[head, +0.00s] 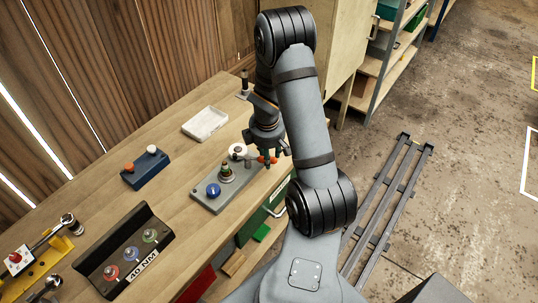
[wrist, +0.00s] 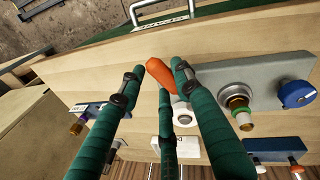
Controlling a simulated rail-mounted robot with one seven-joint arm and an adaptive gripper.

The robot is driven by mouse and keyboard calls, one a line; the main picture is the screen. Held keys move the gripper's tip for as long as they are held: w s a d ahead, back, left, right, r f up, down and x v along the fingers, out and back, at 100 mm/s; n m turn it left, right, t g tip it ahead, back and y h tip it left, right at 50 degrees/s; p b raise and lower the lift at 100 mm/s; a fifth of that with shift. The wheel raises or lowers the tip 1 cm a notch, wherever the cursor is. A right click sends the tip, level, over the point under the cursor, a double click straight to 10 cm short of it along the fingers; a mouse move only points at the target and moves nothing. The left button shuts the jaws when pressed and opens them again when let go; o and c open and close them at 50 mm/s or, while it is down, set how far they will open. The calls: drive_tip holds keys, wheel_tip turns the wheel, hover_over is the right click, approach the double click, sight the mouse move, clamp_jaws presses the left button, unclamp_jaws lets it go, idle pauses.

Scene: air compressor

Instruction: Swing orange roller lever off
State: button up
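The orange roller lever (wrist: 160,74) shows between my fingers in the wrist view, with a white round part (wrist: 181,112) beside its lower end. In the head view its orange end (head: 268,160) shows at the right edge of a grey plate (head: 205,200). My gripper (wrist: 157,84) is open, with its green fingers spread on both sides of the lever and a third finger below. I cannot tell whether any finger touches it. In the head view my gripper (head: 270,158) is over the plate's right end and partly hides the lever.
The grey plate also carries a blue knob (head: 213,190) and a brass-and-green fitting (head: 226,173). A dark blue block (head: 146,170), a white tray (head: 205,123) and a black 40 NM holder (head: 105,265) stand on the wooden bench. Bare bench lies between them.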

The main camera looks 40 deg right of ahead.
drive_tip(key=shift+o, duration=1.4)
wheel_tip(320, 180, up, 12)
drive_tip(key=s+a, duration=0.1)
drive_tip(key=a, duration=0.1)
drive_tip(key=shift+s, duration=0.25)
drive_tip(key=shift+d+f, duration=0.1)
drive_tip(key=shift+f, duration=0.1)
drive_tip(key=f, duration=0.3)
drive_tip(key=w+d+f, duration=0.1)
drive_tip(key=f, duration=0.7)
drive_tip(key=shift+w+d+f, duration=0.2)
drive_tip(key=shift+w+d, duration=0.05)
drive_tip(key=shift+d, duration=0.1)
drive_tip(key=shift+w+d+p, duration=0.15)
drive_tip(key=shift+p, duration=0.4)
drive_tip(key=shift+f+n, duration=0.1)
drive_tip(key=shift+n, duration=0.3)
drive_tip(key=shift+f, duration=0.1)
